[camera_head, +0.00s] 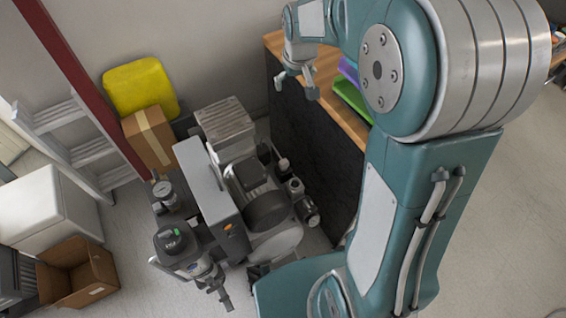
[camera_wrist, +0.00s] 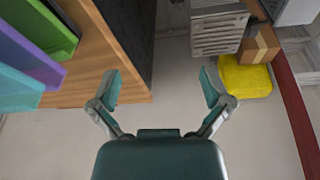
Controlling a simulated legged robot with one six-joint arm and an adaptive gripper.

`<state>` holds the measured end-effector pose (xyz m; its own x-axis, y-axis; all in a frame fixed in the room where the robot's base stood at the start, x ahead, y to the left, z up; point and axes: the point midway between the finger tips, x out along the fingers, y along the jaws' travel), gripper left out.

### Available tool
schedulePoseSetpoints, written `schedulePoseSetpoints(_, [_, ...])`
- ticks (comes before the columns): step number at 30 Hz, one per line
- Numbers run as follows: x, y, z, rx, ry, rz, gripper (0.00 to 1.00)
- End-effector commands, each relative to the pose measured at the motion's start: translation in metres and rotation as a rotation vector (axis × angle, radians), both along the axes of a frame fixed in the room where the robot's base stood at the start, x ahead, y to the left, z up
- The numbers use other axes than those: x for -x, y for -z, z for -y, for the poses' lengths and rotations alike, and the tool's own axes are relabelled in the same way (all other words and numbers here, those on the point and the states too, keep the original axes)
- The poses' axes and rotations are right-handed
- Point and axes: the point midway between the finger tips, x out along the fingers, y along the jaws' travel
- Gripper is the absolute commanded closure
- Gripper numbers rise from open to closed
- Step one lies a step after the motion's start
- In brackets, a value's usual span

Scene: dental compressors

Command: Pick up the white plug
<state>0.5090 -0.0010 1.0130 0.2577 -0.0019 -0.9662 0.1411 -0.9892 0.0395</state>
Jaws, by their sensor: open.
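I cannot make out a white plug in either view. My gripper (camera_head: 297,85) is at the upper middle of the head view, by the left edge of the wooden cabinet top. In the wrist view my gripper (camera_wrist: 160,88) has its two fingers spread wide apart with nothing between them. Pale floor and wall show behind the fingers. My arm covers much of the right half of the head view and may hide things there.
The dental compressor (camera_head: 235,200) stands on the floor left of the dark-sided cabinet (camera_head: 300,150). A yellow container (camera_head: 140,88), a cardboard box (camera_head: 150,140), an open box (camera_head: 78,272) and a ladder (camera_head: 75,140) stand left. Colored folders (camera_wrist: 35,45) stand on the wooden top (camera_wrist: 100,60).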

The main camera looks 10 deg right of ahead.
Motion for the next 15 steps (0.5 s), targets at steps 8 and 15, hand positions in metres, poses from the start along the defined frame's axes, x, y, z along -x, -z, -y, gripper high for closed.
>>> schedulePoseSetpoints(8, [-0.045, 0.060, 0.001, 0.006, -0.029, -0.053, 0.01])
schedulePoseSetpoints(15, [-0.076, 0.118, 0.002, 0.012, -0.056, -0.095, 0.01])
